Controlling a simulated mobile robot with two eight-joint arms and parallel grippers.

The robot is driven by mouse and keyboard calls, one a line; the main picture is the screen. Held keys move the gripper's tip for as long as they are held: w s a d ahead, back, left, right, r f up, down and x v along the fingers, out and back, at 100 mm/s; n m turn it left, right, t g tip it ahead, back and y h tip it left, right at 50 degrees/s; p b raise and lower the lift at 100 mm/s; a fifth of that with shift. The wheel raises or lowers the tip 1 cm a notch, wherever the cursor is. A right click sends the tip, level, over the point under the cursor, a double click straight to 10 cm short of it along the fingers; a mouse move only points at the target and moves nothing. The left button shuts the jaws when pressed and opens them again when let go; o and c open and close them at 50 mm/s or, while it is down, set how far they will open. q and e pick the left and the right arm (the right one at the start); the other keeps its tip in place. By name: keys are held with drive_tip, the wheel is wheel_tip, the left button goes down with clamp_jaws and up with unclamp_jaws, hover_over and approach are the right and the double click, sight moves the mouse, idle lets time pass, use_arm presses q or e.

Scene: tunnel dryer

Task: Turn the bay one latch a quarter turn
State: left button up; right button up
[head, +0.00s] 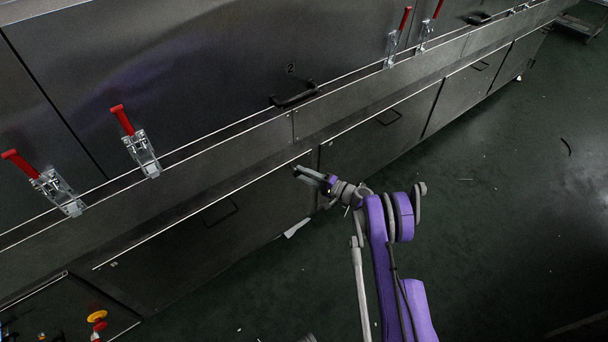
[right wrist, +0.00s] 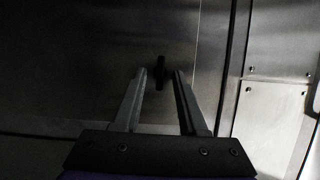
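My right gripper (head: 308,174) reaches the lower front panel of the dryer near a panel seam in the head view. In the right wrist view its two fingers (right wrist: 160,80) are apart. A small dark upright latch handle (right wrist: 160,69) on the grey panel shows between the fingertips, with a gap on each side. I cannot tell how deep the fingers reach around it. The handle stands about vertical. In the head view I cannot make out this handle at the gripper. My left gripper is not in view.
Red-handled toggle clamps (head: 139,143) line the ledge above. A black pull handle (head: 294,95) sits under the number 2. A yellow and red knob (head: 97,318) is at lower left. The dark green floor (head: 500,220) at right is mostly clear, with small litter.

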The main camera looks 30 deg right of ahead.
drive_tip(key=p+v, duration=0.2)
drive_tip(key=v, duration=0.9)
idle(0.4)
